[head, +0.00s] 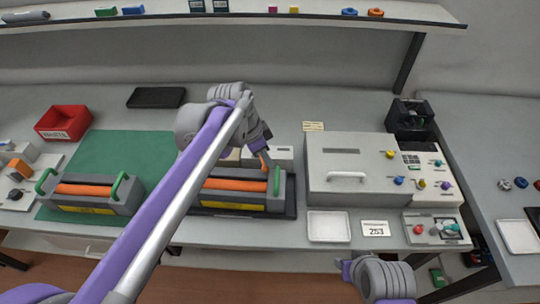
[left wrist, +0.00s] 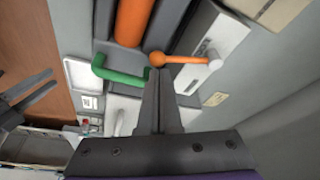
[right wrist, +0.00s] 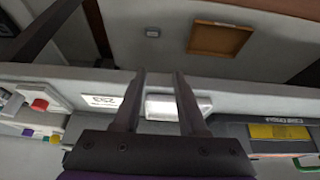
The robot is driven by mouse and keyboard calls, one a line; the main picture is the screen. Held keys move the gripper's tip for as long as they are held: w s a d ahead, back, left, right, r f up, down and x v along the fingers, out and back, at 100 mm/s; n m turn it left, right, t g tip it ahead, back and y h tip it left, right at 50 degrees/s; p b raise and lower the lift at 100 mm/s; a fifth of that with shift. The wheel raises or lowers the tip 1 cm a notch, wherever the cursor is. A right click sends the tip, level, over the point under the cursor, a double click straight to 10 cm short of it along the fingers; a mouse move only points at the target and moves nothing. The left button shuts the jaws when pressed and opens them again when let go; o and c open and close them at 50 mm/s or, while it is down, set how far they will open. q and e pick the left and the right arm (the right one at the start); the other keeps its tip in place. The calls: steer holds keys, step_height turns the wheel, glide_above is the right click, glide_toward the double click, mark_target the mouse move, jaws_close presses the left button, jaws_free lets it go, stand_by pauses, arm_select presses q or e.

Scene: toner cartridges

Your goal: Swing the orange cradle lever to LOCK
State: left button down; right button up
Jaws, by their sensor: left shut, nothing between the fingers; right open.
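The orange cradle lever (left wrist: 182,60) shows in the left wrist view, with a ball knob at one end and its pivot on a pale block. In the head view only a small orange part of the lever (head: 263,159) shows beside my left gripper (head: 268,168). My left gripper (left wrist: 157,72) is shut and empty, its tips right at the ball knob; I cannot tell whether they touch. A grey toner cartridge with an orange roller (head: 235,184) and green handle (head: 277,181) sits in the dark cradle (head: 291,208). My right gripper (right wrist: 158,76) is open and empty. No LOCK marking is readable.
A second cartridge (head: 88,209) lies on the green mat (head: 120,150) at left. A grey box with a white handle (head: 345,155), a white tray (head: 328,227) and a card (head: 376,229) are right of the cradle. My left arm crosses above the bench.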

arm_select(q)
steer(key=shift+s+a+p, duration=0.2)
steer(key=shift+a+p, duration=0.2)
steer(key=shift+a, duration=0.5)
